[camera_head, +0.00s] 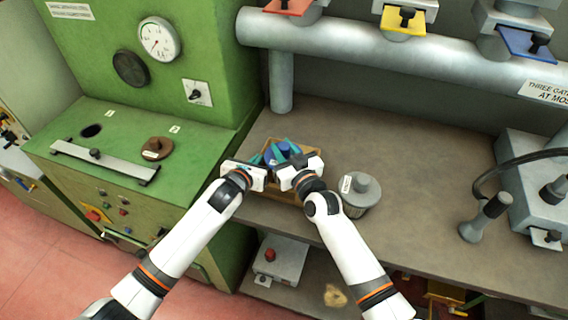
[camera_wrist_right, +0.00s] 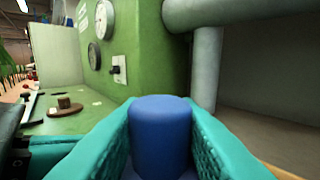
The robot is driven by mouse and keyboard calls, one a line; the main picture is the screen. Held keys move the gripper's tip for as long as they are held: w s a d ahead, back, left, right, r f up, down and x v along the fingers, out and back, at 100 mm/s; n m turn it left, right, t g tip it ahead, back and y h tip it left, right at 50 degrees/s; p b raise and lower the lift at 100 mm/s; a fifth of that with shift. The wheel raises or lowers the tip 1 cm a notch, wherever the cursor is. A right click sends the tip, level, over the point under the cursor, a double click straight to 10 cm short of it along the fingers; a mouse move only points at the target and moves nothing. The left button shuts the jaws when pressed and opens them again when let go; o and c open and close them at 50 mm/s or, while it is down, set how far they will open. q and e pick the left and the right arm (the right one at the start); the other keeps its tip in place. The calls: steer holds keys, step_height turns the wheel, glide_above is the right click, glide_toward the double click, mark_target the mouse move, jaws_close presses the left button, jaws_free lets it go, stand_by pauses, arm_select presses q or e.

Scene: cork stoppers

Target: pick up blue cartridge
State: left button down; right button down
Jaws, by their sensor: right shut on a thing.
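The blue cartridge (camera_wrist_right: 160,135) stands upright between the teal fingers of my right gripper (camera_wrist_right: 160,145), which is shut on it. In the head view the blue cartridge (camera_head: 282,149) shows over a brown box (camera_head: 312,145) on the bench, partly hidden by the gripper. My right gripper (camera_head: 284,155) reaches over the box. My left gripper (camera_head: 260,160) is just left of the box, with its teal fingertips close to the right gripper. Whether the left one is open or shut is unclear.
A grey lidded canister (camera_head: 362,197) with a label stands right of the box. A green machine (camera_head: 190,40) with a gauge rises at left. A grey pipe (camera_head: 282,82) stands behind the box. The bench (camera_head: 420,170) is clear in the middle, with a grey device (camera_head: 535,180) at right.

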steer(key=shift+r, duration=0.1)
step_height(320, 180, up, 10)
steer(key=shift+f, duration=0.1)
stand_by(0.4)
arm_select(q)
steer(key=c, duration=1.6)
jaws_free()
steer(key=shift+o, duration=0.2)
